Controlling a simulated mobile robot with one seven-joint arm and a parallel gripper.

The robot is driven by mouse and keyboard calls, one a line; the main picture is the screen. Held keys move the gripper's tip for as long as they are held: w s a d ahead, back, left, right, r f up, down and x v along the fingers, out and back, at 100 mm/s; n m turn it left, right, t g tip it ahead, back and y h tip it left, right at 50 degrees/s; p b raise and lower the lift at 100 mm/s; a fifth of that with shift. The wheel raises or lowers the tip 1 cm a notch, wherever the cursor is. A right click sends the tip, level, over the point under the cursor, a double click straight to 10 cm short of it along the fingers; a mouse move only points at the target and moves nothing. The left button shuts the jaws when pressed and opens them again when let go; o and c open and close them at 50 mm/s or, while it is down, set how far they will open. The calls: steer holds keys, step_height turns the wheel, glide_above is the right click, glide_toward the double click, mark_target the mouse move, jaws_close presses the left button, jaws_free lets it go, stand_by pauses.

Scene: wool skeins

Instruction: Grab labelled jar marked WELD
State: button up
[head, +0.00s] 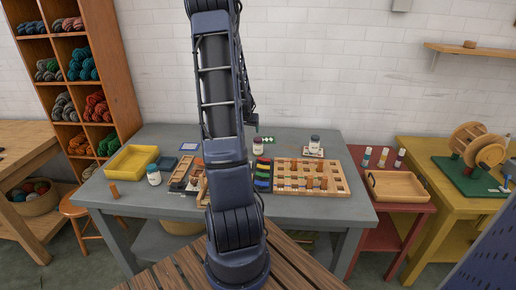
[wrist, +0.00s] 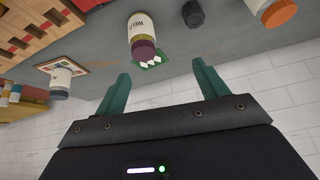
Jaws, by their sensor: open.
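A jar (wrist: 141,34) with a cream label, an olive band and a purple top stands on the grey table in the wrist view, which is upside down. Its label lettering is small and inverted, and seems to read WELD. It also shows in the head view as a dark-topped jar (head: 258,147) right of my arm. My gripper (wrist: 160,82) has its two teal fingers spread and empty. The jar is beyond the fingertips, roughly between their lines, and not touched. In the head view my gripper (head: 256,128) is small, above the table's back part.
A green card with white diamonds (head: 269,140) lies beside the jar. Another jar (head: 315,141) stands on a card to the right. A wooden grid tray (head: 345,186) lies in front. A dark round object (wrist: 193,13) and an orange-topped container (wrist: 279,13) are nearby.

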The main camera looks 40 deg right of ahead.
glide_toward(258, 139)
steer(key=f, duration=0.2)
steer(key=shift+m+h, duration=0.3)
steer(key=shift+h, duration=0.1)
steer(key=x, duration=0.4)
steer(key=shift+w+d+f, duration=0.2)
steer(key=shift+d, duration=0.1)
steer(key=shift+x, duration=2.95)
steer(key=shift+w+a, duration=0.15)
steer(key=shift+w, duration=0.05)
steer(key=c, duration=1.1)
steer(key=shift+r, duration=0.15)
